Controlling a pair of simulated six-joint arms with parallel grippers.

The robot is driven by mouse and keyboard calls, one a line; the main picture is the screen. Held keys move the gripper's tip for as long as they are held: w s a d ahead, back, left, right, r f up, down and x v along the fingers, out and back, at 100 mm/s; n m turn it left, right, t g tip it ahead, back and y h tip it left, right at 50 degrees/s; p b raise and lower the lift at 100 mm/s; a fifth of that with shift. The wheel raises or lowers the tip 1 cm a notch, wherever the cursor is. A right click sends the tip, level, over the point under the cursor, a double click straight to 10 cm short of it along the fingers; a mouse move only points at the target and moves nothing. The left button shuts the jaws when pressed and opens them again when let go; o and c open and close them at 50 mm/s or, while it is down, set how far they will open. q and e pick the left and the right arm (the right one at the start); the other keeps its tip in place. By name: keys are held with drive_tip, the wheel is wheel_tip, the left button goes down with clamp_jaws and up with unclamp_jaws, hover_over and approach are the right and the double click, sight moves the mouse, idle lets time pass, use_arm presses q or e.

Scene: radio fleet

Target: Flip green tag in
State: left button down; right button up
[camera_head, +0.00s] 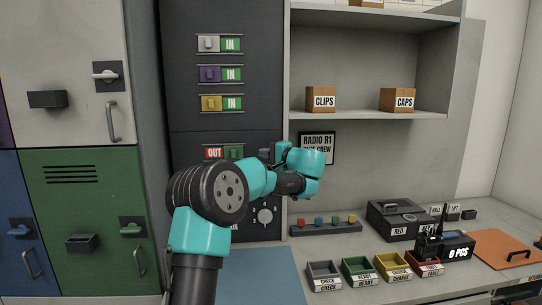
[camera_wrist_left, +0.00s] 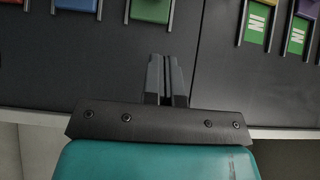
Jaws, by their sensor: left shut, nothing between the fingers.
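The green tag (camera_head: 236,153) sits on the tall dark panel (camera_head: 222,80), at the right end of its slot, with a red OUT label showing to its left. In the left wrist view a green slider (camera_wrist_left: 150,10) shows at the top edge, beyond the fingertips. My left gripper (camera_head: 266,155) is close to the panel, just right of the green tag, partly hidden by its own wrist. In the left wrist view its fingers (camera_wrist_left: 165,62) are together and empty. I cannot tell whether they touch anything. My right gripper is not in view.
White (camera_head: 209,44), purple (camera_head: 209,74) and yellow (camera_head: 210,103) tags above show IN. A blue slider (camera_wrist_left: 75,4) is beside the green one in the wrist view. My arm hides the lower panel. Small bins (camera_head: 357,272) and radios (camera_head: 440,246) occupy the counter at right.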

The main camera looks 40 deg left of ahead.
sight(233, 149)
use_arm(q)
drive_tip(key=a, duration=0.2)
drive_tip(key=s+a, duration=0.1)
drive_tip(key=a, duration=0.2)
drive_tip(key=s+a, duration=0.1)
drive_tip(key=a, duration=0.1)
drive_tip(key=shift+s+a, duration=0.15)
drive_tip(key=shift+s, duration=0.05)
drive_tip(key=shift+s+a, duration=0.35)
drive_tip(key=shift+s, duration=0.05)
